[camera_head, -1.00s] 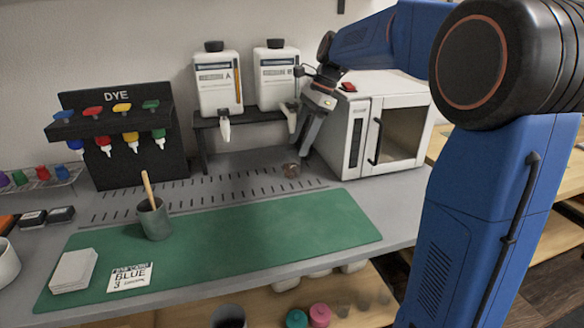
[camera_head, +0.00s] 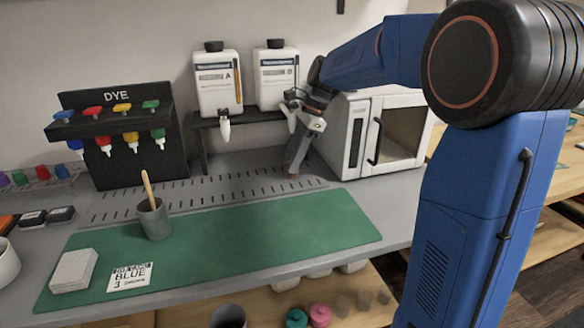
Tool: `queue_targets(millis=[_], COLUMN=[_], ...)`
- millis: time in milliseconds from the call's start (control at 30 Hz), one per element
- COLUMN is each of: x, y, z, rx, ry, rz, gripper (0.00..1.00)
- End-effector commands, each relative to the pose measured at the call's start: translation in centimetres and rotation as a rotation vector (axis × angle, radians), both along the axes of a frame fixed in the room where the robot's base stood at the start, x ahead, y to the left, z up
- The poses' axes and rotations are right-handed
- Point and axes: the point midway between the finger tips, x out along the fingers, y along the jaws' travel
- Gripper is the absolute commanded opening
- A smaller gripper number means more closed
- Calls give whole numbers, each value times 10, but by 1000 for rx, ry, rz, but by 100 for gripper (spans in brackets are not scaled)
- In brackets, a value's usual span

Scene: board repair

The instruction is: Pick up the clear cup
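My gripper (camera_head: 292,170) points down at the back of the grey counter, in front of the jug stand and left of the white oven-like box. Its fingertips are at the place where the small clear cup stood a second ago. The cup is now almost wholly hidden by the fingers, so I cannot make out its outline. Whether the fingers are around it or beside it, and open or shut, is too small to tell.
Two white jugs, A (camera_head: 218,85) and B (camera_head: 277,78), stand on a dark shelf (camera_head: 240,119) close behind the gripper. The white box (camera_head: 355,140) is close on the right. A grey pot (camera_head: 155,222) with a stick stands on the green mat (camera_head: 270,235), whose right part is clear.

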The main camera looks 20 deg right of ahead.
Motion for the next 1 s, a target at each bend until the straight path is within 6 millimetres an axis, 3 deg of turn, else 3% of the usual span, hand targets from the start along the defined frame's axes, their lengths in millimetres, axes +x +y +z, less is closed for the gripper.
queue_targets(millis=[167, 633, 1000], x=[0, 0, 0], y=[0, 0, 0], z=[0, 6, 32], rx=[0, 0, 0], ry=[0, 0, -2], rz=[0, 0, -1], gripper=[17, 17, 17])
